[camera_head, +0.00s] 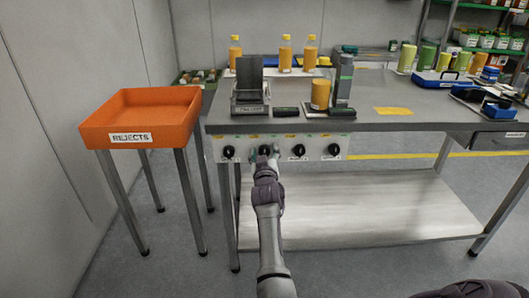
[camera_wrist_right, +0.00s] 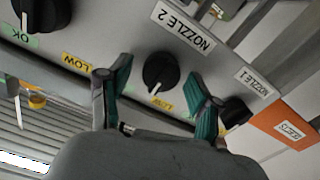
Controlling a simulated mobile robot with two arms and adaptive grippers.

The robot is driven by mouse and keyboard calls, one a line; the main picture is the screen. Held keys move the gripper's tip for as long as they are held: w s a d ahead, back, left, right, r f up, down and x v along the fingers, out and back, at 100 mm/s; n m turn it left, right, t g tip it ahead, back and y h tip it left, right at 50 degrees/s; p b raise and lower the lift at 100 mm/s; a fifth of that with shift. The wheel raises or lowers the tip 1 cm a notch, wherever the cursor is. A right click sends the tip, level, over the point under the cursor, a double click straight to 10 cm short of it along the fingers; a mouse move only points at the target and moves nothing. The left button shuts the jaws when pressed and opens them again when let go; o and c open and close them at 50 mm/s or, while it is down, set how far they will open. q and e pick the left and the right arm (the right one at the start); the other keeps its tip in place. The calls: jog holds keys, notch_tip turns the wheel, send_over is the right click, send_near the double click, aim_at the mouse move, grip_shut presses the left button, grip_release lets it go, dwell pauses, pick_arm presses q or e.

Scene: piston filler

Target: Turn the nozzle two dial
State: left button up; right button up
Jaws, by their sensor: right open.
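The nozzle two dial (camera_wrist_right: 160,72) is a black round knob with a white pointer mark on a pale panel, beside a "NOZZLE 2" label (camera_wrist_right: 182,27). In the head view it is the second dial from the left, partly hidden by my right gripper (camera_head: 264,158). In the wrist view my right gripper (camera_wrist_right: 158,97) is open, with one green-padded finger on each side of the dial. Gaps show between the pads and the knob. The knob's pointer aims toward the lower left in that view. My left gripper is out of view.
The nozzle one dial (camera_wrist_right: 236,111) sits close to one finger. Two more dials (camera_head: 298,150) (camera_head: 334,149) are to the right in the head view. An orange rejects tray (camera_head: 188,124) stands left of the bench (camera_head: 365,122). Yellow bottles (camera_head: 285,56) stand at the back.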

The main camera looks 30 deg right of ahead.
jog(key=c, duration=1.1)
jog(key=shift+c, duration=0.2)
